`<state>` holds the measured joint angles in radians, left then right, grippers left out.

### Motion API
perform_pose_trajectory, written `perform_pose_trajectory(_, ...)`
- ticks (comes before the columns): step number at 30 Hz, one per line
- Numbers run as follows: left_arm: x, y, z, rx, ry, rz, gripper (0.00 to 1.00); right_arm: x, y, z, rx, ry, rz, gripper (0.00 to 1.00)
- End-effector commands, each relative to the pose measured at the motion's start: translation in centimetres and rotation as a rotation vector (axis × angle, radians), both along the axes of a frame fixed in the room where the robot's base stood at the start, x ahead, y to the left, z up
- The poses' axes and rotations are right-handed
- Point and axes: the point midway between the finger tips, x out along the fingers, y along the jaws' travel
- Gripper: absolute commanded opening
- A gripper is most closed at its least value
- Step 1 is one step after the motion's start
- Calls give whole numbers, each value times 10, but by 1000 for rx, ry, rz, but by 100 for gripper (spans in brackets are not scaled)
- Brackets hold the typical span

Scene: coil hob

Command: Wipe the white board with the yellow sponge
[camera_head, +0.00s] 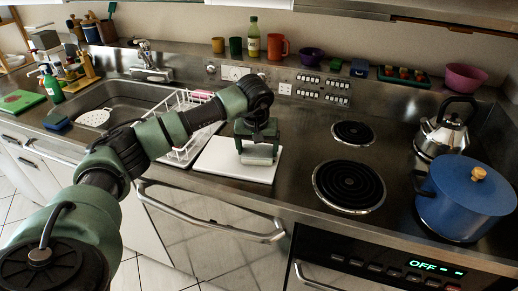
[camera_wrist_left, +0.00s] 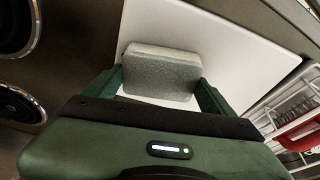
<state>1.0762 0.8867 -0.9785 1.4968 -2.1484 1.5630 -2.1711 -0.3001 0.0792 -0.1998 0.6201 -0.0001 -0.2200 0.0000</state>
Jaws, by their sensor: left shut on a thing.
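The white board (camera_head: 215,160) lies flat on the counter between the dish rack and the coil burners. It also fills the upper middle of the left wrist view (camera_wrist_left: 235,45). My left gripper (camera_head: 257,143) is over the board's right part, pointing down. It is shut on a pale grey-green block (camera_wrist_left: 160,72), the sponge by its shape; it looks grey rather than yellow. The block also shows in the head view (camera_head: 256,158), low over the board. I cannot tell whether its underside touches the board. My right gripper is not in view.
A white dish rack (camera_head: 172,153) stands left of the board, next to the sink (camera_head: 125,97). Coil burners (camera_head: 349,186) are to the right, with a blue pot (camera_head: 462,205) and a kettle (camera_head: 443,132) beyond. Cups and bowls line the back ledge.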

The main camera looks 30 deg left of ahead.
Motion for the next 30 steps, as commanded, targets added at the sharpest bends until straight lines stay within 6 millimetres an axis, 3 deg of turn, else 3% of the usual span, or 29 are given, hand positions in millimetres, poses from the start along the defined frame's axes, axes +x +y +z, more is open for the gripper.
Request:
perform_pose_trajectory(19, 0, 0, 57, 0, 1, 0, 52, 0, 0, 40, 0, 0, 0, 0)
perform_pose_trajectory(30, 0, 0, 60, 0, 0, 0, 52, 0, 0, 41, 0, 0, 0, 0)
